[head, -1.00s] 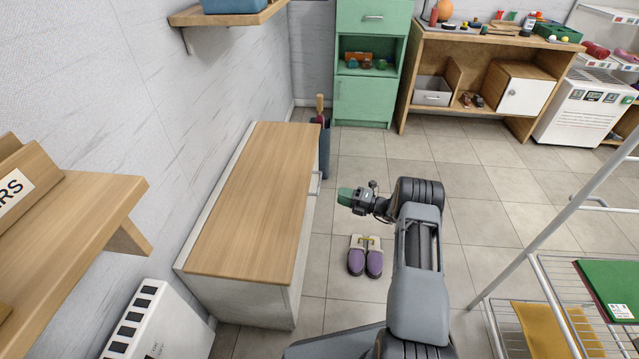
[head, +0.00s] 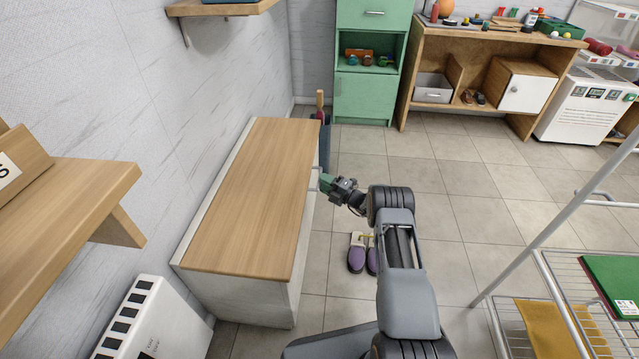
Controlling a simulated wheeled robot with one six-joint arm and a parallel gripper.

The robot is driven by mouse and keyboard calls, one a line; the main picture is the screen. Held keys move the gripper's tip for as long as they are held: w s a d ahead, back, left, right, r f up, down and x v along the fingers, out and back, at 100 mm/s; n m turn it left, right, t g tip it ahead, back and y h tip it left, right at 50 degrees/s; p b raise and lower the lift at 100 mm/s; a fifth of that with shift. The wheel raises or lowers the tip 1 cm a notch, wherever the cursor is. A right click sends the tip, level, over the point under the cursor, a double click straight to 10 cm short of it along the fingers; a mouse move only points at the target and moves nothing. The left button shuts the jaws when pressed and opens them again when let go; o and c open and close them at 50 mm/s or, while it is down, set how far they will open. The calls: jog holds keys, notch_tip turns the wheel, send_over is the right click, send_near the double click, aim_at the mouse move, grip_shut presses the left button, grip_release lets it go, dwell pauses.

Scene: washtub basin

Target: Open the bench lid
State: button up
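The bench (head: 284,300) is a white box along the left wall, with a wooden lid (head: 253,195) lying flat on top. A small pale handle (head: 314,180) sits at the lid's right edge. The fingers point left toward the bench. I cannot tell whether they touch or enclose the handle, and the gap between them does not show from here.
Purple slippers (head: 357,256) stand on the floor right of the bench, partly behind my arm. A wooden wall shelf (head: 75,185) overhangs at left, above a white heater (head: 152,325). A wire rack (head: 545,300) stands at right.

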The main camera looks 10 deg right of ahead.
jog(key=shift+x, duration=1.15)
grip_shut()
